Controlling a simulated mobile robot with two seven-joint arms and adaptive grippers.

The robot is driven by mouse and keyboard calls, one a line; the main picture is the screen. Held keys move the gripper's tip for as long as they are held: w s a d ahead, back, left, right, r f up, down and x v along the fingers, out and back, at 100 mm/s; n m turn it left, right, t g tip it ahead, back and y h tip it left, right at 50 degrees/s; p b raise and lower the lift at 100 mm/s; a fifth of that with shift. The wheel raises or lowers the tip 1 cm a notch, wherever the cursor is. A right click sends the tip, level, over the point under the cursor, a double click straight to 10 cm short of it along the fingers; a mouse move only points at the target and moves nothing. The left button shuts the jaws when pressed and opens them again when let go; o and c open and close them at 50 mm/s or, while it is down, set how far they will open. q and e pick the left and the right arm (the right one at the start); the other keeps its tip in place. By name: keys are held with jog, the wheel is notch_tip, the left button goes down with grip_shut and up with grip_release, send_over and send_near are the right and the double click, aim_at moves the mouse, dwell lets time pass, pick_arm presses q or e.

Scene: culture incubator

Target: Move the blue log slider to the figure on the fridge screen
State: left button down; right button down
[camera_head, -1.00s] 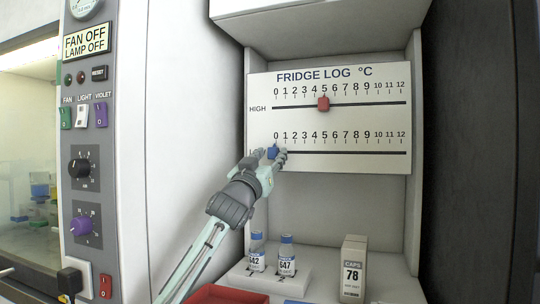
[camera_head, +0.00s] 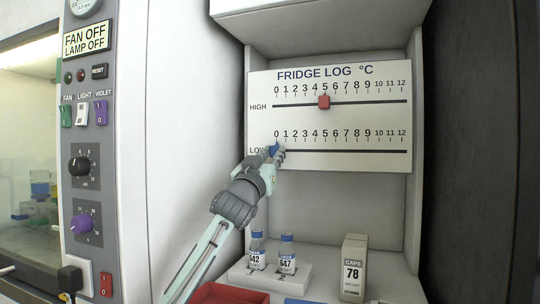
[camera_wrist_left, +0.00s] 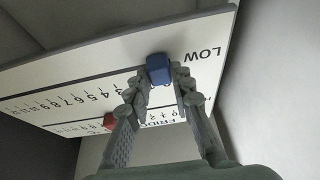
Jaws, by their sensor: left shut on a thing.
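The fridge log board (camera_head: 380,120) hangs in the back of the niche with a HIGH scale above and a LOW scale below, each numbered 0 to 12. The blue slider (camera_head: 273,150) is on the LOW track near 0. It also shows in the left wrist view (camera_wrist_left: 159,69), between the fingertips. My left gripper (camera_head: 277,154) is shut on it and partly covers it in the head view. The red slider (camera_head: 324,102) sits on the HIGH track near 5 and shows too in the wrist view (camera_wrist_left: 109,120). My right gripper is not in view. No fridge screen figure is readable.
Two blue-capped vials (camera_head: 257,251) stand in a white rack (camera_head: 300,280) below the board. The LOW track right of the slider is clear.

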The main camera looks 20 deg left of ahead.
pick_arm(q)
jog(key=shift+d, duration=1.1)
jog(key=c, duration=1.3)
grip_release()
jog(key=v, duration=1.2)
